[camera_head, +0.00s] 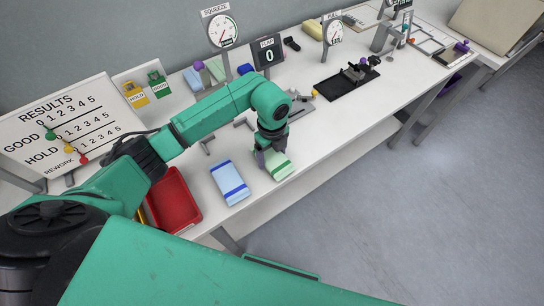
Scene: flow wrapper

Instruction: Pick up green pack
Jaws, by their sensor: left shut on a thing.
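The green pack (280,167) is pale green with a darker green band and lies at the front edge of the white table. My left gripper (268,156) is over it, pointing down, and is shut on its left end. The fingertips are partly hidden by the gripper body. I cannot tell whether the pack is clear of the table. My right gripper is not in view.
A blue pack (230,183) lies just left of the green pack. A red tray (174,203) is further left. A results board (65,128) stands at the back left. A squeeze gauge (222,31) and black fixture (348,84) are further back.

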